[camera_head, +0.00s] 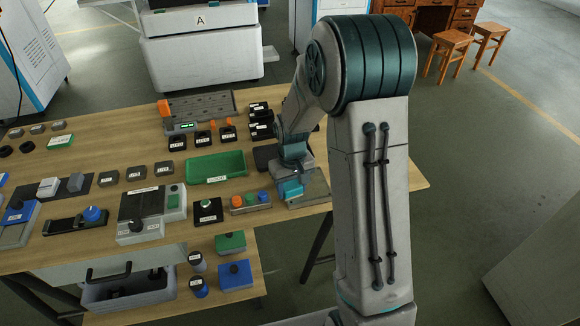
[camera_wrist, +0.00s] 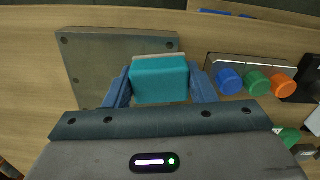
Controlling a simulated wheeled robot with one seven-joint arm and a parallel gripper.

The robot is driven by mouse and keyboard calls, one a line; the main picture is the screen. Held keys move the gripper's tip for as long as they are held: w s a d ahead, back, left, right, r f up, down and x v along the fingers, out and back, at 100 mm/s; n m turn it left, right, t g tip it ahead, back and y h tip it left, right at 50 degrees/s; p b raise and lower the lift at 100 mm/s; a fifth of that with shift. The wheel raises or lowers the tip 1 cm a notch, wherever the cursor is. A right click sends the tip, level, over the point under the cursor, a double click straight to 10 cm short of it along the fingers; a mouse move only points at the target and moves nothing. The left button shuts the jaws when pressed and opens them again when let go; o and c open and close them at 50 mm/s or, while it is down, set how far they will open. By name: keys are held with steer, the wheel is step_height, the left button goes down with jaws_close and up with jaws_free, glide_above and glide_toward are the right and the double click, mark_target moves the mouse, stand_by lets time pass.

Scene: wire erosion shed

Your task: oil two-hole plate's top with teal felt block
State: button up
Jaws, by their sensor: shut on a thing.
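A grey flat metal plate (camera_wrist: 95,65) lies on the wooden table in the wrist view, with small dark dots near its corners. In the head view it shows (camera_head: 314,187) at the table's right front, partly hidden by my gripper. My gripper (camera_wrist: 160,78) is shut on a teal block (camera_wrist: 160,84) with a pale far edge, held between two blue fingers. The block covers the plate's right part in the wrist view. In the head view my gripper (camera_head: 291,180) and the teal block (camera_head: 291,190) are over the plate's left part. I cannot tell whether block and plate touch.
A button box with blue, green and orange knobs (camera_wrist: 257,82) stands close to the right in the wrist view; it also shows in the head view (camera_head: 250,203). A green tray (camera_head: 216,167) lies behind it. Several labelled blocks and devices fill the table's left; its right end is clear.

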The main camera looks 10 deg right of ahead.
step_height(320, 180, up, 2)
steer(key=shift+w+r+p, duration=0.1)
steer(key=shift+r+p, duration=0.05)
steer(key=shift+p, duration=0.15)
steer(key=shift+d+r+p, duration=0.15)
steer(key=shift+r+p, duration=0.4)
steer(key=shift+r, duration=0.2)
steer(key=shift+r+p, duration=1.45)
steer(key=shift+r, duration=0.7)
